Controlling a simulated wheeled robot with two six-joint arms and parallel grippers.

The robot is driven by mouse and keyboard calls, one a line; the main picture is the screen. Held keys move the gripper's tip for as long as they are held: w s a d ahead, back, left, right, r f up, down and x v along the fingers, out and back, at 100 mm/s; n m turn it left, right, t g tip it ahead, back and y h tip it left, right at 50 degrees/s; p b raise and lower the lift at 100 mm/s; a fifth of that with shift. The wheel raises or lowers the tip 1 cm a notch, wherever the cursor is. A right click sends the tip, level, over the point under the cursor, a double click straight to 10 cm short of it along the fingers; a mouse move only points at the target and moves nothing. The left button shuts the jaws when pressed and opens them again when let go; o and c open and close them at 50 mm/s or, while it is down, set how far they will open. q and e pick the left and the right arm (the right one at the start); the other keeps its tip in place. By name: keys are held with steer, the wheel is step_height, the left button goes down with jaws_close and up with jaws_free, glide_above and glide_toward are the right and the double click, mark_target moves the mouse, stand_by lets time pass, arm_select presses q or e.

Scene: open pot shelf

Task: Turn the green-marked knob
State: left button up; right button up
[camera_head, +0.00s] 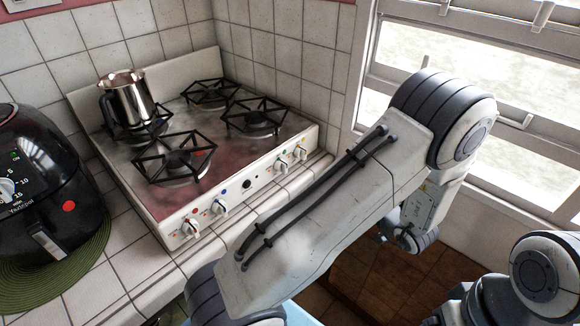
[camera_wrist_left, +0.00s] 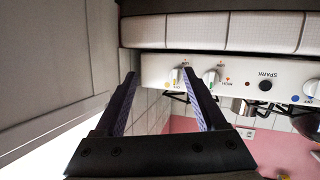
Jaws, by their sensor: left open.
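The green-marked knob (camera_head: 281,165) is on the stove's front panel, right of the black spark button in the head view. In the left wrist view, which shows the panel upside down, the green-marked knob (camera_wrist_left: 210,77) appears just right of the right finger's tip. My left gripper (camera_wrist_left: 159,73) is open and empty, its two dark fingers pointing toward the panel. The yellow-marked knob (camera_wrist_left: 175,77) shows between the fingertips, nearer the right one; no contact is visible. In the head view my left arm covers the foreground, and its fingers are not visible. My right gripper is not in view.
The stove (camera_head: 150,190) has several black burner grates and a metal pot (camera_head: 130,102) at the back left. A black air fryer (camera_head: 45,180) stands on a green mat at left. The black spark button (camera_wrist_left: 265,85) is beside the green-marked knob. A window (camera_head: 460,70) is at right.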

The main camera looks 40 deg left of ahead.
mark_target(287, 169)
arm_select(q)
steer(key=s+a+r+n+g+y, duration=0.2)
steer(key=s+a+g+y, duration=0.3)
steer(key=s, duration=0.1)
steer(key=shift+t, duration=0.4)
steer(key=a+p, duration=0.1)
steer(key=a, duration=0.5)
steer(key=a+p, duration=0.1)
steer(key=a, duration=0.2)
steer(key=shift+w+a+f+p, duration=0.15)
steer(key=shift+w+f+p, duration=0.05)
steer(key=shift+w+p, duration=0.1)
